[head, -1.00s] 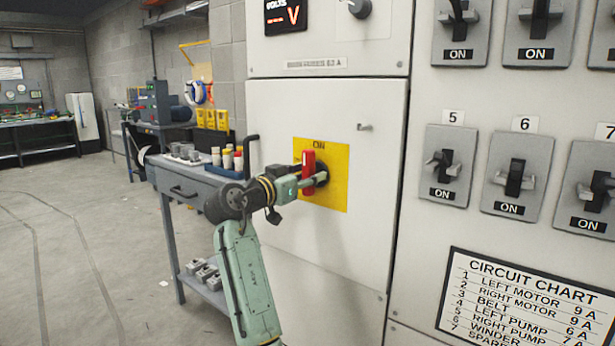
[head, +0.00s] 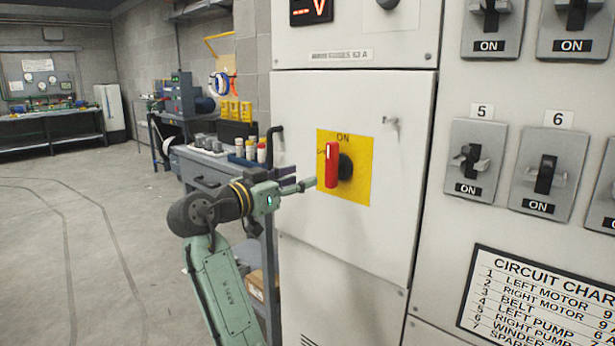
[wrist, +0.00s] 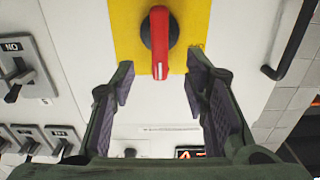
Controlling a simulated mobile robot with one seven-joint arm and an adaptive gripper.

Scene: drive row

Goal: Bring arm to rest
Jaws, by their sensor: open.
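My gripper (head: 303,184) is open and empty in front of the white cabinet door (head: 300,215), a little left of the red switch handle (head: 331,165). The handle stands upright on a black hub over a yellow plate (head: 359,190) marked ON. In the wrist view, the red handle (wrist: 160,45) shows beyond the open fingers (wrist: 162,95), apart from both of them. The circuit chart (head: 535,295) is on the panel at lower right.
Breaker switches (head: 545,175) set to ON line the right panel. A workbench (head: 200,165) with bottles and small parts stands behind my arm. A dark door handle (head: 275,145) sticks out near the cabinet's left edge. Open floor (head: 110,230) lies to the left.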

